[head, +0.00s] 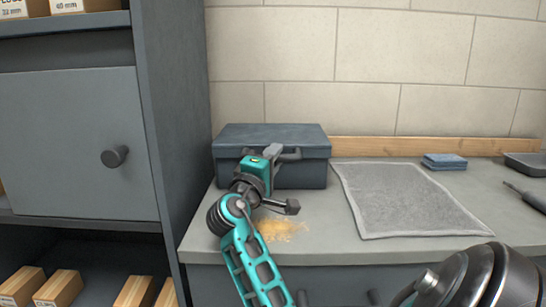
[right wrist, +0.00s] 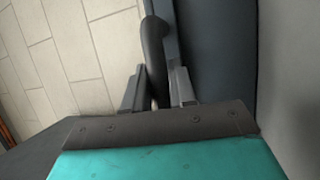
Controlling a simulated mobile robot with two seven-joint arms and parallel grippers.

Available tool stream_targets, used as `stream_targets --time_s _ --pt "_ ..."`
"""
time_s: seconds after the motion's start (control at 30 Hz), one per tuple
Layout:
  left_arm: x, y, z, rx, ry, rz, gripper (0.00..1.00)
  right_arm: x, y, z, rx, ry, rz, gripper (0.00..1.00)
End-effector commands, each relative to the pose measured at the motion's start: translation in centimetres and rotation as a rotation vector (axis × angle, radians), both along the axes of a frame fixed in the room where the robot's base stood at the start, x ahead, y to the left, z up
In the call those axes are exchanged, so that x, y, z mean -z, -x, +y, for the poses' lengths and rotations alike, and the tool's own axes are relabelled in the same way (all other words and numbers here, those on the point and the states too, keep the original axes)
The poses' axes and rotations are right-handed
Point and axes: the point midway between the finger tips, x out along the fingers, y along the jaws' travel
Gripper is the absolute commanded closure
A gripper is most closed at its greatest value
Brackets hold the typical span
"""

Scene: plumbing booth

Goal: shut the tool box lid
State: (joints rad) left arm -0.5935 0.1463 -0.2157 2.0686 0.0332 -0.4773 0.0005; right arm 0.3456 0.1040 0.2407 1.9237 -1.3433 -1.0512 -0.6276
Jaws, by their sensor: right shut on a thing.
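The dark blue-grey tool box (head: 310,174) stands on the counter against the wall, beside the shelf unit. Its lid (head: 270,137) lies level on top and looks down on the box; I see no clear gap at the seam. My right gripper (head: 277,153) is at the front of the box, shut on the dark tool box handle (head: 291,156). In the right wrist view the handle (right wrist: 154,40) runs between the two fingers (right wrist: 157,88). My gripper and arm hide part of the box front. My left gripper is out of view.
A grey mat (head: 405,200) lies right of the box. A blue sponge or cloth (head: 444,161) and a dark tray (head: 525,164) are farther right. Yellowish crumbs (head: 282,229) lie on the counter (head: 210,238) in front. The shelf unit (head: 170,120) closes off the left.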

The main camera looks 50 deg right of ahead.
Motion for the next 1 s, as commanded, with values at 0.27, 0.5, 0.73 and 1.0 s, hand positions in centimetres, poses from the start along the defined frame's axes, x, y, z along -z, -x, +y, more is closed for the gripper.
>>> stream_targets --time_s 0.27,0.5,0.73,1.0 --pt "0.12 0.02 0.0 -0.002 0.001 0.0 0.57 0.8 -0.08 -0.02 0.001 -0.014 0.009 1.0" --pt "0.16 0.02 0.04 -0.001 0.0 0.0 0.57 0.92 -0.09 -0.01 0.001 -0.016 0.011 0.62" --pt "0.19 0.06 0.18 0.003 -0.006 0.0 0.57 0.65 -0.06 -0.01 0.001 -0.011 0.007 0.54" --pt "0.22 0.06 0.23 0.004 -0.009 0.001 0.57 0.53 -0.08 -0.13 0.0 -0.008 0.004 0.54"
